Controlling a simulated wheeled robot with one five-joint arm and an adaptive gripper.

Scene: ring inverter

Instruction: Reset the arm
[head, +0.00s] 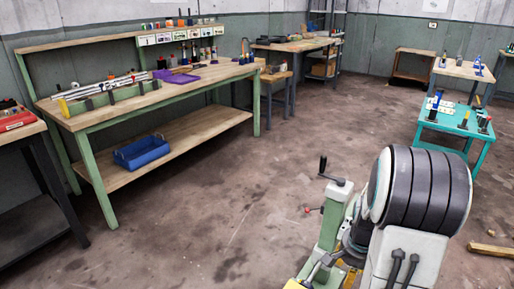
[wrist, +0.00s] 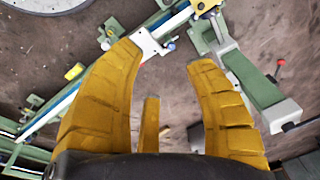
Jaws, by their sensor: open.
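In the wrist view, my gripper (wrist: 166,57) has its yellow fingers spread wide with nothing between their tips. It hangs above a green bench machine (wrist: 255,95) with a long blue-edged rail (wrist: 60,103) and a red-knobbed lever (wrist: 281,62). A white metal block (wrist: 150,43) on the rail shows just past the left fingertip. The same green machine (head: 331,213) stands at the lower middle of the head view, with a dark crank handle and a red knob. The lower right of the head view is blocked, and my gripper cannot be clearly made out there.
A long green workbench (head: 180,97) with tools stands at the left, with a blue tray (head: 142,151) on its lower shelf. A dark table (head: 20,128) is at the left edge. A teal cart (head: 452,127) stands at the right. The middle floor is clear.

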